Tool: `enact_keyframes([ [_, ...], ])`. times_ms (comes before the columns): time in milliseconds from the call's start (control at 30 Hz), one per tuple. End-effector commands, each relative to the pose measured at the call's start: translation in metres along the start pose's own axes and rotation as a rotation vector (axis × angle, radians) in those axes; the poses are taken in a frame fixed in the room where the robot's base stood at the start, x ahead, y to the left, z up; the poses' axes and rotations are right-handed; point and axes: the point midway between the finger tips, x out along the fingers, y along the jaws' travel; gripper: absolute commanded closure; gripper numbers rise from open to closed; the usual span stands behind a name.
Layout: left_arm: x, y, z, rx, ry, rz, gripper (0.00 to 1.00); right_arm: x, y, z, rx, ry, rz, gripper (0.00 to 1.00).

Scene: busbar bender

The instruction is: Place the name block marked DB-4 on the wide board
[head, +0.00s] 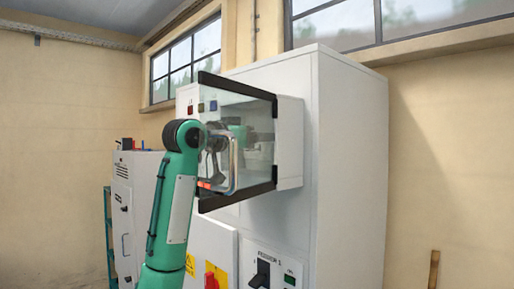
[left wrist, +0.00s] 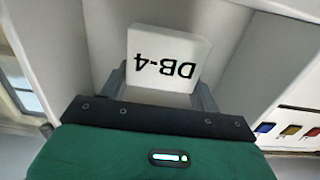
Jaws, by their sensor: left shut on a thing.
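The white name block (left wrist: 168,57) reads DB-4, upside down in the left wrist view. My left gripper (left wrist: 161,90) is shut on it, with a grey finger at each side. In the head view, my left gripper (head: 216,143) shows dimly through a clear door, in front of a box on the large white cabinet (head: 352,160). This cabinet looks the wider of two. The block cannot be made out in the head view, and whether it touches a surface is unclear. My right gripper is not in view.
The clear door (head: 250,112) with black edges stands out from the box (head: 290,142), close to my left arm. A narrower grey cabinet (head: 138,205) stands at the left. A switch (head: 262,272) sticks out low on the large cabinet. Coloured parts (left wrist: 290,130) show right in the wrist view.

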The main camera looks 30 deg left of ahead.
Motion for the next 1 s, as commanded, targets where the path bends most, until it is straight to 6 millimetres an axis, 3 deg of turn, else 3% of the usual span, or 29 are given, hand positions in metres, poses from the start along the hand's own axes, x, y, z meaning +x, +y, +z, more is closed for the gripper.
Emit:
enact_keyframes([
  [333,0.003,0.000,0.026,0.000,-0.002,0.001,0.60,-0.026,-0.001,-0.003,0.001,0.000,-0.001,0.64],
  [800,0.004,0.000,0.036,0.000,-0.001,0.000,0.60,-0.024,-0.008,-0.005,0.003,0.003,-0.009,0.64],
  [833,0.004,0.000,0.036,0.000,-0.002,0.000,0.35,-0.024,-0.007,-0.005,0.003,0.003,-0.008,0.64],
  [933,0.004,0.000,0.035,0.000,-0.002,0.000,0.15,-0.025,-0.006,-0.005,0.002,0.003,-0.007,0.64],
  [1000,0.004,0.000,0.035,0.000,-0.002,0.000,0.15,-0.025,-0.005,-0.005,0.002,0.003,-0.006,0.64],
])
